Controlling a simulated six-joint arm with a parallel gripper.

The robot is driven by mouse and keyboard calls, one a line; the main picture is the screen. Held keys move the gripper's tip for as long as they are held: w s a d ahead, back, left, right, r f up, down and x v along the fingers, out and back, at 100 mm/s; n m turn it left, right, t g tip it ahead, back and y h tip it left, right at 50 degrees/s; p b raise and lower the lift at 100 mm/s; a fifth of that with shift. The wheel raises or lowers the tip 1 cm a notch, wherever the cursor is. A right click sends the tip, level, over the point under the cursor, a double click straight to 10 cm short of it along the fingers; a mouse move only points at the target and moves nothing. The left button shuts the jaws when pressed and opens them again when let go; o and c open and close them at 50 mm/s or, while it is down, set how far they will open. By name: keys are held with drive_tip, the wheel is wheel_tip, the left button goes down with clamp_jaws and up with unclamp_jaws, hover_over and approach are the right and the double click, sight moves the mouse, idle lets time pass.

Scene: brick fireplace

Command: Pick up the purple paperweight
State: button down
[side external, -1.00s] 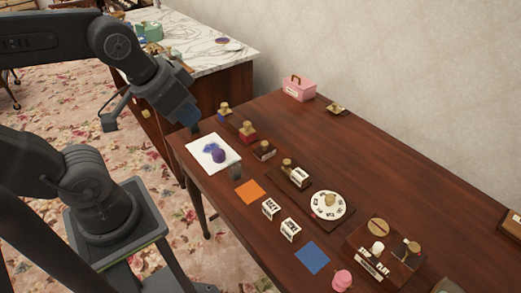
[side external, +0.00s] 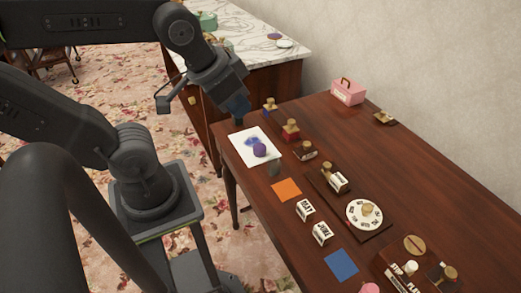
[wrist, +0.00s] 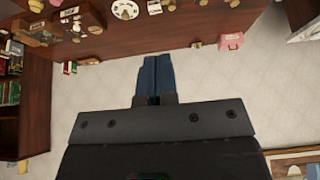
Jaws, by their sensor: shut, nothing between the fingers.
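The purple paperweight (side external: 259,150) is a small rounded purple object on a white sheet (side external: 242,140) with a blue-purple mark. The sheet lies near the left end of the dark wooden table. My gripper (side external: 238,112) is above and behind the sheet in the side view, apart from the paperweight. In the wrist view its blue-grey fingers (wrist: 156,62) are together with nothing between them. I cannot make out the paperweight in the wrist view.
Wooden-handled stamps (side external: 291,130) stand right of the sheet. An orange square (side external: 286,189), lettered blocks (side external: 305,210), a round white dial (side external: 364,214) and a blue square (side external: 341,264) lie further along. A pink box (side external: 348,92) is by the wall. A marble-topped cabinet (side external: 270,46) stands behind.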

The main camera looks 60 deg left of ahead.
drive_tip(key=c, duration=1.9)
unclamp_jaws()
drive_tip(key=o, duration=1.5)
drive_tip(key=shift+c, duration=0.2)
